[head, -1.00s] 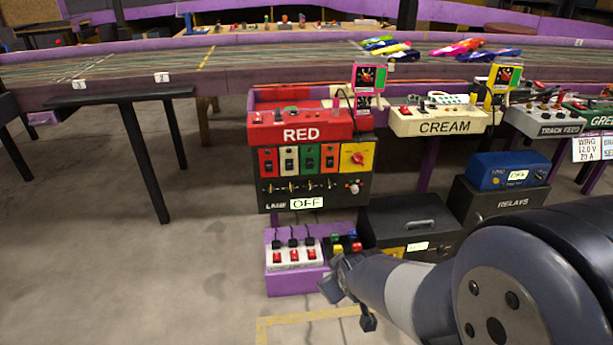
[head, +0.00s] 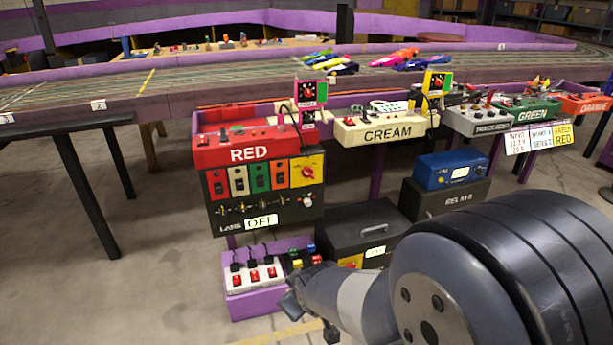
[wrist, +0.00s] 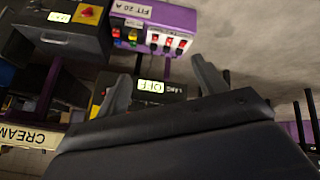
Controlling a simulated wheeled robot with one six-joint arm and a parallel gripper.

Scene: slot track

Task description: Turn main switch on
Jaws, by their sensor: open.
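No label reading "main" is legible, so I cannot tell which control is the main switch. A yellow panel with a red rotary knob (head: 307,173) sits at the right of the panel under the RED box (head: 250,150). A black box (head: 365,232) on the floor bears an OFF sign and a yellow patch with a red knob (head: 352,262); that knob also shows in the wrist view (wrist: 87,13). My gripper (head: 312,317) is open and empty, low in front of the purple switch box (head: 255,302). In the wrist view its fingers (wrist: 163,88) are apart.
The purple box holds a row of red switches (head: 254,276) with black plugs. A CREAM box (head: 388,130), a blue unit (head: 452,171) and a relays box (head: 445,199) stand to the right. The slot track (head: 250,92) runs behind. Floor at left is clear.

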